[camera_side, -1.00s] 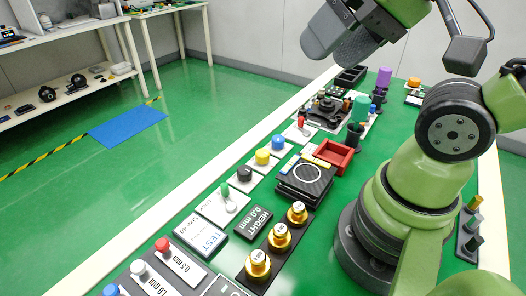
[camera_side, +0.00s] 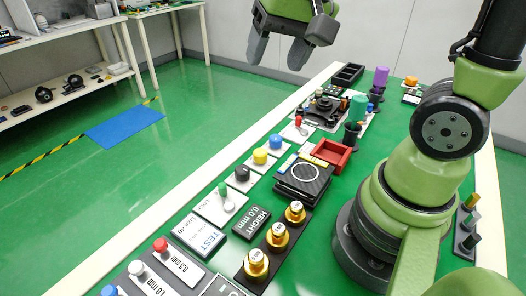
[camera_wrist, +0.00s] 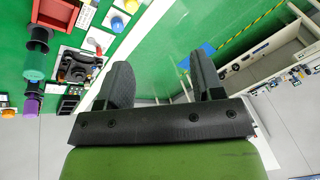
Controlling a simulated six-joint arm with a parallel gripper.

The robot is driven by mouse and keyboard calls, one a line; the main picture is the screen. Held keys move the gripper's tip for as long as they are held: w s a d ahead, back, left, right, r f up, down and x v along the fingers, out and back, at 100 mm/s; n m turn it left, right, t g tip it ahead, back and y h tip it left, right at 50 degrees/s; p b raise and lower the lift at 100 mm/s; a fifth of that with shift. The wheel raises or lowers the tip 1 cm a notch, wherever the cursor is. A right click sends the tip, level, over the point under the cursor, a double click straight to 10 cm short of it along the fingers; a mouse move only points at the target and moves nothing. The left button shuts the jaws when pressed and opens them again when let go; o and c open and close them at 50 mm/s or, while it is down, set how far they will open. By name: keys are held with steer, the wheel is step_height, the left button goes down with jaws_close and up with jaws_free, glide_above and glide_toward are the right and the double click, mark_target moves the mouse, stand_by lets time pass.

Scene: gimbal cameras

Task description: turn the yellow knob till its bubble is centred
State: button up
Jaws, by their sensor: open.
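The yellow knob (camera_side: 261,156) stands on a small white plate in the row along the table's left edge, between a black knob and a blue knob. It also shows in the wrist view (camera_wrist: 117,24), near the top. I cannot make out its bubble in either view. My gripper (camera_side: 276,60) is high above the far left part of the table, well away from the knob, with its fingers pointing down. In the wrist view my gripper (camera_wrist: 160,60) has its two dark fingers apart with nothing between them.
The black knob (camera_side: 243,174) and blue knob (camera_side: 277,142) stand close beside the yellow one. A red tray (camera_side: 333,153), a black pad with a white ring (camera_side: 305,176) and a dark gimbal device (camera_side: 324,110) are nearby. Several gold-topped weights stand nearer the camera. Space around my gripper is free.

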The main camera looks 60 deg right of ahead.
steer(key=w+d+f+m+g, duration=0.2)
steer(key=w+d+f+g, duration=0.1)
steer(key=w+f, duration=0.4)
steer(key=m+g, duration=0.1)
steer(key=m, duration=0.1)
glide_toward(260, 152)
steer(key=shift+h, duration=0.3)
steer(key=f, duration=0.9)
steer(key=shift+w+a+f, duration=0.1)
steer(key=shift+a+f, duration=0.1)
steer(key=shift+f, duration=0.2)
steer(key=c, duration=0.9)
